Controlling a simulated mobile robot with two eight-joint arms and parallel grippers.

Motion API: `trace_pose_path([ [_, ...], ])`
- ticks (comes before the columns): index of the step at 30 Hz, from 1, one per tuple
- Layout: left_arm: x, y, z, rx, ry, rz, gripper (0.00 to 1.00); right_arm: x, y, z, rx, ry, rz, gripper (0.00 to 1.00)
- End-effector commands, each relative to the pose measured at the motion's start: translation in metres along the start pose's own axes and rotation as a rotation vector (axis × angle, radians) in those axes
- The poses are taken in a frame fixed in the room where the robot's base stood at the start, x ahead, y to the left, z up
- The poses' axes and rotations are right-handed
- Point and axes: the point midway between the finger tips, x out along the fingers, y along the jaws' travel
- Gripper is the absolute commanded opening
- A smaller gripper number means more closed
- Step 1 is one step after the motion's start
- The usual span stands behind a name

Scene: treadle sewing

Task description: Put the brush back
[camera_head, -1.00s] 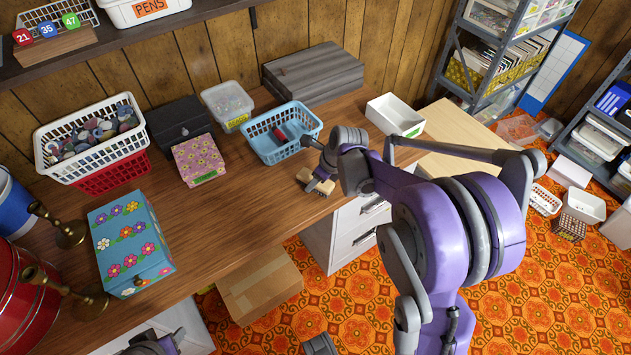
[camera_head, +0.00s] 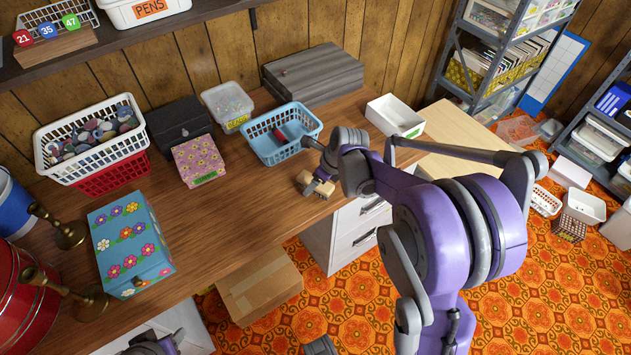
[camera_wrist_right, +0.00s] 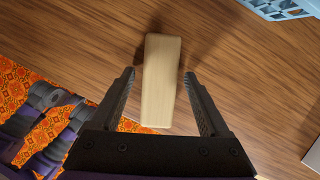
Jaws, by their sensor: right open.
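A pale wooden block, which looks like the brush (camera_wrist_right: 161,80), lies on the wooden worktop (camera_head: 230,235). My right gripper (camera_wrist_right: 160,95) is open, with one finger on each side of the block and a gap visible at both sides. In the head view the same block (camera_head: 305,178) shows at the worktop's front edge, partly covered by my right gripper (camera_head: 319,186). Its bristles cannot be made out. A light blue basket (camera_head: 265,143) with a red item in it stands just behind.
A pink flowered box (camera_head: 198,160), a clear lidded tub (camera_head: 228,105) and a grey case (camera_head: 313,75) stand behind. A blue flowered box (camera_head: 130,245) and brass candlesticks (camera_head: 65,228) are at left. The worktop between is clear. A white tray (camera_head: 394,115) is at right.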

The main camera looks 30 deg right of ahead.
Motion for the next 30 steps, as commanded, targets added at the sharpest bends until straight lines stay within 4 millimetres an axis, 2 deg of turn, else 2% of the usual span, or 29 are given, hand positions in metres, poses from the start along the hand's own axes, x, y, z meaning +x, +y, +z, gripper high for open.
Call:
trace_pose_path([
  [12,-0.008,0.000,-0.005,0.000,0.003,0.000,0.50,-0.087,0.000,-0.001,0.002,0.000,-0.001,0.79],
  [16,-0.009,0.000,-0.006,0.000,0.004,0.000,0.50,-0.104,0.000,0.000,0.002,0.000,0.000,0.79],
  [21,-0.010,0.000,-0.007,0.000,0.004,0.000,0.50,-0.115,0.006,-0.001,-0.045,0.003,-0.002,0.79],
  [23,-0.010,0.000,-0.007,0.000,0.004,0.000,0.50,-0.118,0.015,-0.003,-0.131,0.007,-0.007,0.79],
  [26,-0.010,0.000,-0.007,0.000,0.004,0.000,0.50,-0.122,0.041,-0.009,-0.391,0.023,-0.020,0.79],
  [30,-0.010,0.000,-0.006,0.000,0.004,0.000,0.50,-0.128,0.088,-0.027,-0.919,0.059,-0.043,0.79],
])
